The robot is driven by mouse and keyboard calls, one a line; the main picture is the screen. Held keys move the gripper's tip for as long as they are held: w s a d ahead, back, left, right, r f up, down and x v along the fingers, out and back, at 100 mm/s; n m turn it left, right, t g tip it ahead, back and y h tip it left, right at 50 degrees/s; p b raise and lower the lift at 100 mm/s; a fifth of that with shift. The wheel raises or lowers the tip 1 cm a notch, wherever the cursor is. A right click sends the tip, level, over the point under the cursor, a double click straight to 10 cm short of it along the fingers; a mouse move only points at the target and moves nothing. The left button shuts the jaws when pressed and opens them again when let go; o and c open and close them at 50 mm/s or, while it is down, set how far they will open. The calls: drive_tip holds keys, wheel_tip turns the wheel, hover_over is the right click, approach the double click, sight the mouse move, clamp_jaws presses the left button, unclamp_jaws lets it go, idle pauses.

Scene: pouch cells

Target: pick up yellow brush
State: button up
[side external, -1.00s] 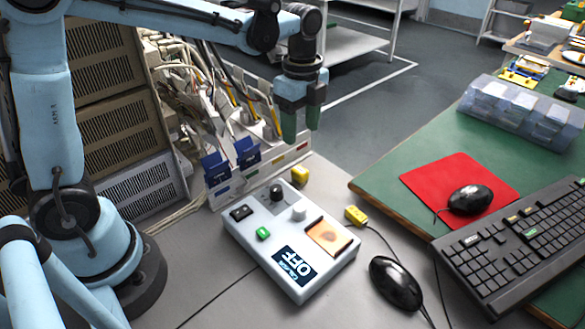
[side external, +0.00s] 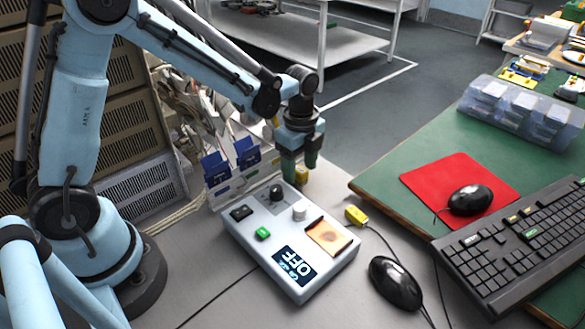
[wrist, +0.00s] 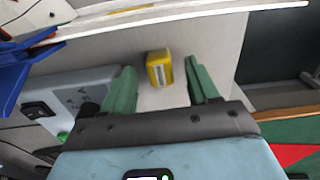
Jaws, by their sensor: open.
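The yellow brush shows as a small yellow block (side external: 302,176) on the grey table, just behind the white device. In the side view my gripper's green fingers partly hide it. In the wrist view the yellow brush (wrist: 156,69), with a pale strip on one side, lies between the two fingers with room on both sides. My gripper (side external: 300,167) points down at the brush, with its fingers open. I cannot tell exactly how far the fingertips are above the table.
A white device (side external: 238,237) with knobs and an "OFF" display stands close in front of the brush. A rack with blue parts (side external: 215,166) is to the left. A yellow plug (side external: 356,215), a black mouse (side external: 395,284) and a keyboard (side external: 520,250) lie to the right.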

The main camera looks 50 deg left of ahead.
drive_tip(key=shift+f, duration=0.9)
drive_tip(key=c, duration=1)
drive_tip(key=shift+c, duration=0.2)
drive_tip(key=shift+r, duration=0.1)
drive_tip(key=shift+r, duration=0.45)
drive_tip(key=r, duration=0.3)
drive_tip(key=shift+s+d+r, duration=0.2)
drive_tip(key=shift+d+r, duration=0.1)
drive_tip(key=s+d+r, duration=0.2)
drive_tip(key=d, duration=0.1)
drive_tip(key=s+d+r, duration=0.2)
drive_tip(key=d, duration=0.1)
drive_tip(key=s+d+r, duration=0.2)
drive_tip(key=d, duration=0.1)
drive_tip(key=shift+s+r, duration=0.1)
drive_tip(key=shift+r, duration=0.1)
